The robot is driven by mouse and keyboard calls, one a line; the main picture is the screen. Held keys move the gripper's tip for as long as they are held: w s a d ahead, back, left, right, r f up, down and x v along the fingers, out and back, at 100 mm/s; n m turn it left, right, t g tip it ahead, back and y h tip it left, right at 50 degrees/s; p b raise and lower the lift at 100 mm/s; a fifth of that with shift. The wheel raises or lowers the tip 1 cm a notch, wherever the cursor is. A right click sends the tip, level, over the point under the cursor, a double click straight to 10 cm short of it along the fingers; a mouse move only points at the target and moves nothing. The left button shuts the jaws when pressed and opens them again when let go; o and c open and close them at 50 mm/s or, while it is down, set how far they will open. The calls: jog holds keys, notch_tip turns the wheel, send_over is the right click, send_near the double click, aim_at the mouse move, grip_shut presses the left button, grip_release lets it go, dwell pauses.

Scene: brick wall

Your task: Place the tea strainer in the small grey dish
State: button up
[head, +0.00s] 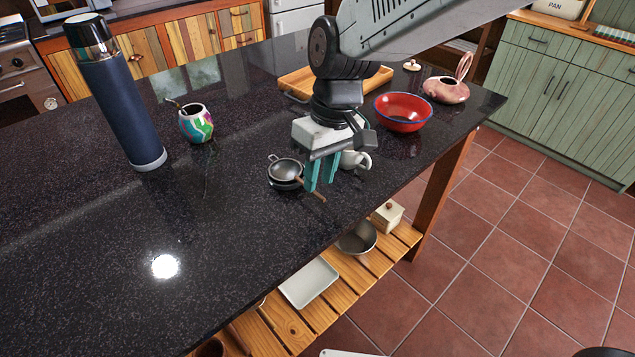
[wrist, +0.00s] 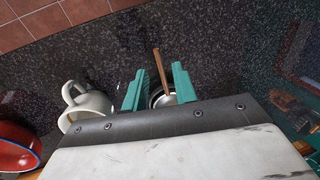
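The tea strainer (head: 285,168) has a round dark bowl, a small loop and a brown handle. It is over a small dark grey dish (head: 286,186) on the black counter; I cannot tell how it rests there. My gripper (head: 320,182) points down just right of them with its teal fingers apart. In the wrist view the strainer's handle (wrist: 160,72) shows between the open fingers (wrist: 159,82), apart from both. The strainer's bowl is mostly hidden there by my gripper's body.
A white cup (head: 356,159) stands close behind my gripper, and a red bowl (head: 403,111) is farther right. The counter's front left is clear.

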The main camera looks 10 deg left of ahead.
notch_tip(320, 180, up, 9)
jog(key=w+d, duration=0.1)
jog(key=s+d+r+m+t, duration=0.1)
jog(key=s+d+r+m, duration=0.1)
jog(key=d, duration=0.6)
jog(key=s+d+r+m+t, duration=0.1)
jog(key=d+m, duration=0.1)
jog(key=d, duration=0.6)
jog(key=s+d+f+m+h, duration=0.1)
jog(key=s+d+f+m, duration=0.2)
jog(key=s+d, duration=1)
jog(key=d+m, duration=0.2)
jog(key=shift+f+m+t+h, duration=0.2)
jog(key=shift+m+t+h, duration=0.1)
jog(key=shift+m+t, duration=0.1)
